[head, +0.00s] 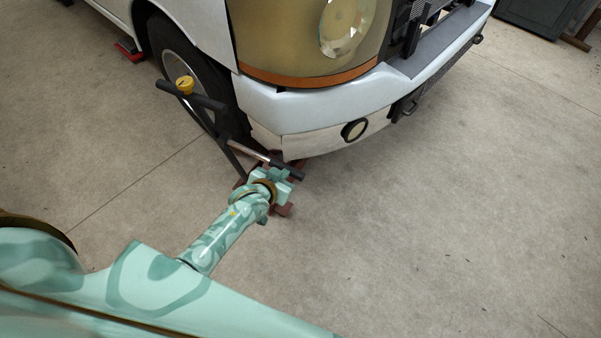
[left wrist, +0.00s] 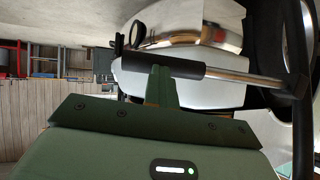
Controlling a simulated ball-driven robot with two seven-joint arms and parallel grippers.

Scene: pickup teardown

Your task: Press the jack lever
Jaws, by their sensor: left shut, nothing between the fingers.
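A dark red floor jack (head: 284,209) sits on the floor under the front corner of the white pickup (head: 300,105), mostly hidden by my left gripper. Its lever is a silver rod (head: 250,150) with a black grip (head: 288,168), pointing right and toward me. My left gripper (head: 279,174) is shut and empty, with its tips at the black grip. In the left wrist view the shut fingers (left wrist: 160,82) meet the grip (left wrist: 165,66), overlapping its edge; I cannot tell whether they touch. The silver rod (left wrist: 240,76) runs right from it. My right gripper is out of view.
A red object (head: 129,50) lies farther back by the truck. The concrete floor at right is clear.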

